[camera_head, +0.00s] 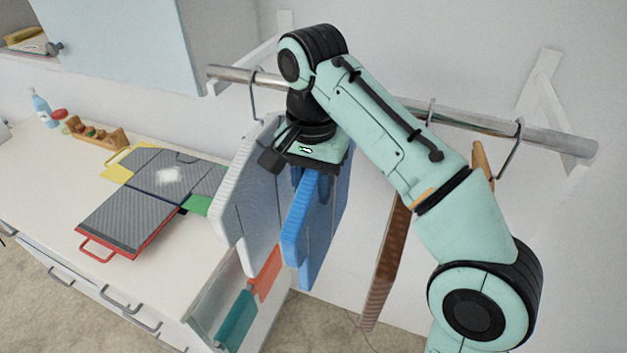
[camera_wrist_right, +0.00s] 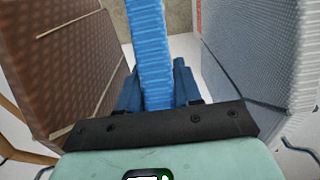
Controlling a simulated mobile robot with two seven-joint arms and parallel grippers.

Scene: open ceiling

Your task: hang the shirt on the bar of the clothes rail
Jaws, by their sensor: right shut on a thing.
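The blue shirt (camera_head: 318,230) hangs down from my right gripper (camera_head: 312,175), whose fingers are shut on its upper edge. In the wrist view the gripper (camera_wrist_right: 157,88) has the blue shirt (camera_wrist_right: 150,45) between its dark blue fingers. The metal bar (camera_head: 470,124) of the clothes rail runs behind my right arm. The gripper is below and in front of the bar in the picture. Whether a hook of the blue shirt touches the bar is hidden by the arm. My left gripper is not in view.
A pale grey garment (camera_head: 252,205) hangs close left of the blue shirt, and a brown one (camera_head: 385,265) hangs to the right, with a gap between. An open drawer (camera_head: 205,310) sits below.

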